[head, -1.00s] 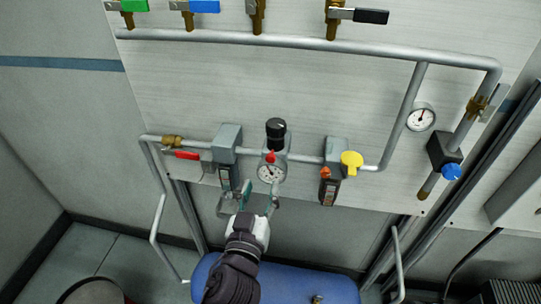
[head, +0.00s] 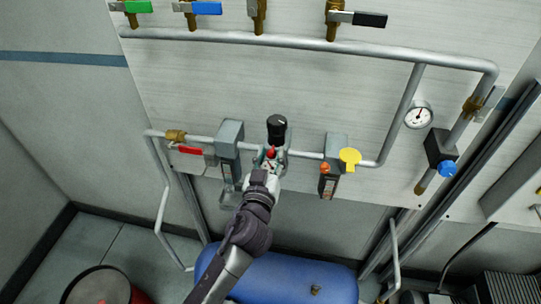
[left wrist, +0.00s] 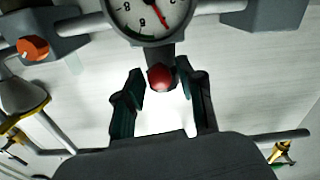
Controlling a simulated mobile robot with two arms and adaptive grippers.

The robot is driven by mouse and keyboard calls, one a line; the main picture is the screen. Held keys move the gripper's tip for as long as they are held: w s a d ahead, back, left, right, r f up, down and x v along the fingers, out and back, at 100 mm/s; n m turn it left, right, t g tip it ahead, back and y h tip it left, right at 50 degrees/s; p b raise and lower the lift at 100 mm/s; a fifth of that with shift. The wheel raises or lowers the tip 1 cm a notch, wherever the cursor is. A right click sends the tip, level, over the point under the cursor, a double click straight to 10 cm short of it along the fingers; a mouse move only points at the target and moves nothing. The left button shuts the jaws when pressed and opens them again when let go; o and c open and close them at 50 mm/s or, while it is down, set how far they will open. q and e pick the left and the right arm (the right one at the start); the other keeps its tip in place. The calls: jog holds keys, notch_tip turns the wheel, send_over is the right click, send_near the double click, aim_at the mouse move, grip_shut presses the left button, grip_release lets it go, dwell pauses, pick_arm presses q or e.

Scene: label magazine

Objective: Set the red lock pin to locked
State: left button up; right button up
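In the left wrist view the red pin (left wrist: 160,77) is a round ball on a dark stem by the gauge (left wrist: 150,14). My left gripper (head: 272,161) is at the pin in the head view and hides most of the gauge. In the left wrist view its dark teal fingers (left wrist: 162,92) are spread, one on each side of the red ball, with gaps visible. My right gripper is not in view.
A red lever (head: 189,150) is on the left of the pipe. An orange knob (head: 324,168) and a yellow handle (head: 350,158) are close on the right. A blue tank (head: 310,281) lies below. Valves with coloured handles line the top pipe.

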pick_arm(q)
grip_shut()
jog(key=shift+w+d+f+b, duration=0.1)
jog(key=shift+w+f+b, duration=0.05)
jog(key=shift+w+b, duration=0.45)
jog(key=shift+w+d, duration=0.1)
jog(key=shift+w, duration=0.2)
jog(key=shift+r, duration=0.2)
jog(key=shift+o, duration=1.9)
grip_release()
jog(key=shift+w+f, duration=0.1)
jog(key=shift+w, duration=0.05)
